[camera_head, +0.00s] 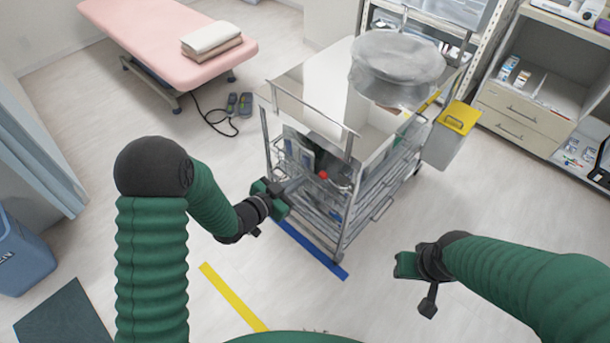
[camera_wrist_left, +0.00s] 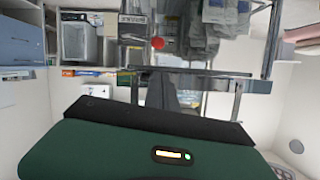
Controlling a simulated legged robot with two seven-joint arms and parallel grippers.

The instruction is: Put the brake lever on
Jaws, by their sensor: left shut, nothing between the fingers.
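A metal trolley (camera_head: 375,215) with wire shelves stands in the middle of the head view. A red ball knob (camera_head: 323,174), which looks like the brake lever's end, is on its near side. The lever's arm and its setting cannot be made out. The knob also shows in the left wrist view (camera_wrist_left: 157,43). My left gripper (camera_head: 283,192) is shut and empty at the trolley's near left corner, left of and slightly below the knob, apart from it. My right gripper (camera_head: 405,266) is off the trolley to the right, over bare floor; its fingers are not clear.
A clear-covered round basin (camera_head: 397,62) sits on the trolley top, and a yellow-lidded bin (camera_head: 455,125) hangs at its right. Blue tape (camera_head: 312,252) and yellow tape (camera_head: 232,298) mark the floor. A pink bed (camera_head: 160,40) stands back left, shelves (camera_head: 525,95) back right. Floor in front is clear.

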